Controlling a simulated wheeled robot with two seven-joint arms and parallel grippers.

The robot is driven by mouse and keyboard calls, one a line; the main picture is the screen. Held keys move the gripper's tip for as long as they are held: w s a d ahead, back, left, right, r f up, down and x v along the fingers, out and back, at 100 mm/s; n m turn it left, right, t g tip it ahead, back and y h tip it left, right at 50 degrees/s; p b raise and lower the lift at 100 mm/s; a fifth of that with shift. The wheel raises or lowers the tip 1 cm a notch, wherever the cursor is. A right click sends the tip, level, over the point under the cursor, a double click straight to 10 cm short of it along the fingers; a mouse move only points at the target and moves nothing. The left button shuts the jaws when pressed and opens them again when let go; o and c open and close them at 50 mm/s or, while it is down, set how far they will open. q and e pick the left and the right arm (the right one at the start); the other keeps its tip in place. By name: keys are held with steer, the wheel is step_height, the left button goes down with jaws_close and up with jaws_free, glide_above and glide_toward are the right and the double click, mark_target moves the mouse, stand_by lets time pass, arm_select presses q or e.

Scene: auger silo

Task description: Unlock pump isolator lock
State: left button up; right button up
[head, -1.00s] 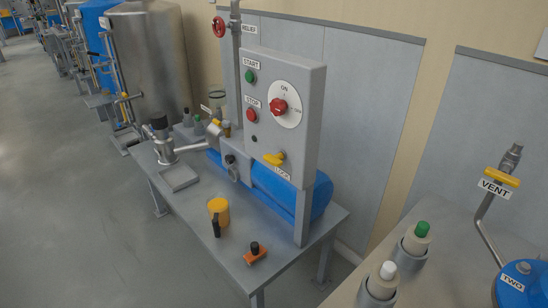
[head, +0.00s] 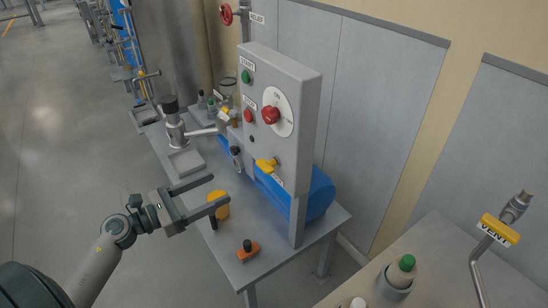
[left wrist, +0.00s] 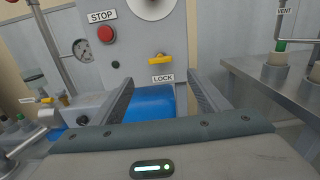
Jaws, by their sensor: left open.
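The pump's grey control box (head: 287,105) stands upright on the metal bench. The yellow lock handle (head: 265,165) sits low on its front face, above a LOCK label. In the left wrist view the yellow handle (left wrist: 160,58) lies roughly level and shows above and between my fingers. A red rotary isolator knob (head: 271,114) on a white dial sits higher on the box. My left gripper (head: 218,193) is open and empty, in front of the box and apart from the handle; its fingers also show in the left wrist view (left wrist: 158,92). My right gripper is not in view.
A green start button (head: 246,76) and a red stop button (head: 249,116) are on the box. A blue motor (head: 318,194) lies behind the box.

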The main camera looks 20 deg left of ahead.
arm_select(q)
steer(key=shift+s+a+r, duration=0.1)
steer(key=shift+s, duration=0.05)
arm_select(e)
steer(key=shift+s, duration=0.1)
arm_select(q)
steer(key=p, duration=0.3)
glide_toward(260, 167)
steer(key=p+x, duration=0.3)
steer(key=x, duration=0.7)
steer(key=shift+r, duration=0.1)
steer(key=shift+w+d+p, duration=0.35)
steer(key=shift+w+d, duration=0.1)
steer(key=shift+w, duration=0.1)
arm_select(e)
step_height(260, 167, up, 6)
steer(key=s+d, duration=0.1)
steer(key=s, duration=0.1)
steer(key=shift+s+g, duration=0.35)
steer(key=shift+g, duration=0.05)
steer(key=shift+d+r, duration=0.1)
arm_select(q)
steer(key=c, duration=1)
